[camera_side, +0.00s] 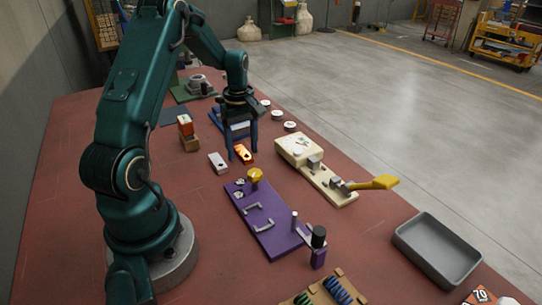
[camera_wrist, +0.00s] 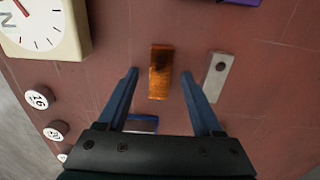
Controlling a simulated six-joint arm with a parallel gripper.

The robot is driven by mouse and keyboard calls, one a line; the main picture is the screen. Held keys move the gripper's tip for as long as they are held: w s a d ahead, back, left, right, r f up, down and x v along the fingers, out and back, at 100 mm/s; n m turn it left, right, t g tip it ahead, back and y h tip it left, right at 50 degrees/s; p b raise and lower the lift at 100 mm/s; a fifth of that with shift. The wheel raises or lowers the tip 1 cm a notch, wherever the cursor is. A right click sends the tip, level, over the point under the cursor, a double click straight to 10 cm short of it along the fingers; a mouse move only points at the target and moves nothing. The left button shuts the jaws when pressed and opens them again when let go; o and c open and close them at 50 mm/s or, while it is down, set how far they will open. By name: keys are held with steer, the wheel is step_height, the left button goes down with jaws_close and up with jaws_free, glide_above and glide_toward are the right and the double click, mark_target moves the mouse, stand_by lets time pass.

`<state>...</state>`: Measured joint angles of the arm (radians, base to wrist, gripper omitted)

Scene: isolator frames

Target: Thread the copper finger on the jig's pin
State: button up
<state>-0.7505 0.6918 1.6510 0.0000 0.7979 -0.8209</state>
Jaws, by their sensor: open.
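The copper finger (camera_side: 243,153), a short flat orange bar, lies on the red table. It also shows in the wrist view (camera_wrist: 160,82), with a dark spot near its middle. My gripper (camera_side: 241,156) points down over it. In the wrist view my gripper (camera_wrist: 159,75) is open, with one blue finger on each side of the copper finger and a gap on both sides. The purple jig plate (camera_side: 250,208) lies nearer the camera in the side view. A pale upright pin (camera_side: 294,221) stands near its right end, beside a black-knobbed post (camera_side: 319,236).
A grey bar (camera_side: 217,163) lies just left of the copper finger. A cream dial box (camera_side: 298,146) with a yellow-handled clamp (camera_side: 374,183) stands to the right. Several round caps (camera_side: 290,126), stacked blocks (camera_side: 186,126) and a grey tray (camera_side: 440,250) are around. Table between copper finger and jig has free room.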

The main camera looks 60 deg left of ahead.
mark_target(243, 151)
jaws_close()
steer(key=shift+r, duration=0.15)
step_height(243, 151, up, 9)
steer(key=s+d+r, duration=0.1)
steer(key=d+r, duration=0.1)
steer(key=d, duration=1)
steer(key=s+d+r, duration=0.1)
steer(key=d+r, duration=0.1)
steer(key=d, duration=1)
steer(key=shift+s+d, duration=0.25)
